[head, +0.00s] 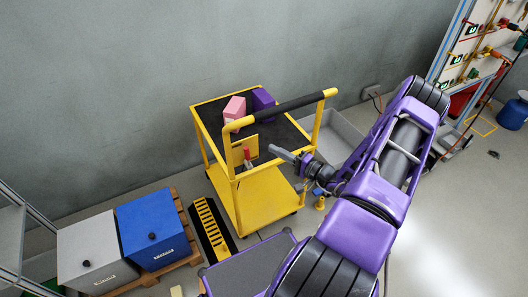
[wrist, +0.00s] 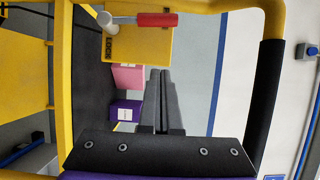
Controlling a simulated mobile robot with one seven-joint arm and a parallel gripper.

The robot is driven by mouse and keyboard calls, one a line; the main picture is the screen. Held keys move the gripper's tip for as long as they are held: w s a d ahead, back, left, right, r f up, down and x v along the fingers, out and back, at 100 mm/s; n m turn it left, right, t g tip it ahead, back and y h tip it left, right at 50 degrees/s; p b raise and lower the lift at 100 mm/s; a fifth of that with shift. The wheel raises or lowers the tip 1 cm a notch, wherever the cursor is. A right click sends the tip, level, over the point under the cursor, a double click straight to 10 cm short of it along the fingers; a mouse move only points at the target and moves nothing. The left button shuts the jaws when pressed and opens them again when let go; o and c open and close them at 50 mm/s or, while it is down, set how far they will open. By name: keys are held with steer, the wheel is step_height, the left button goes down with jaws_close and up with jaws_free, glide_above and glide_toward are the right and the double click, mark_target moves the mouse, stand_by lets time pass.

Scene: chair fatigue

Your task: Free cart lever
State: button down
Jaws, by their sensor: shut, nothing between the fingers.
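The yellow cart (head: 262,195) stands near the grey wall, with a black-gripped push handle. Its lever (head: 247,156) has a red grip and sits on the near side of the cart by a yellow plate (head: 243,147). In the wrist view the red lever grip (wrist: 157,19) lies across the yellow plate (wrist: 140,45), which is marked LOCK. My gripper (head: 273,149) is shut and empty, to the right of the lever in the head view. In the wrist view its fingertips (wrist: 160,72) are below the lever and apart from it in the picture.
A pink box (head: 235,109) and a purple box (head: 263,99) rest on the cart's black top. The push handle (head: 290,105) arches close to my gripper. Blue and grey boxes (head: 150,235) stand at the left. Open floor lies at the right.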

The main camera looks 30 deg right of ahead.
steer(key=v, duration=0.6)
steer(key=shift+s+r, duration=0.2)
steer(key=shift+s, duration=0.05)
steer(key=shift+f, duration=0.1)
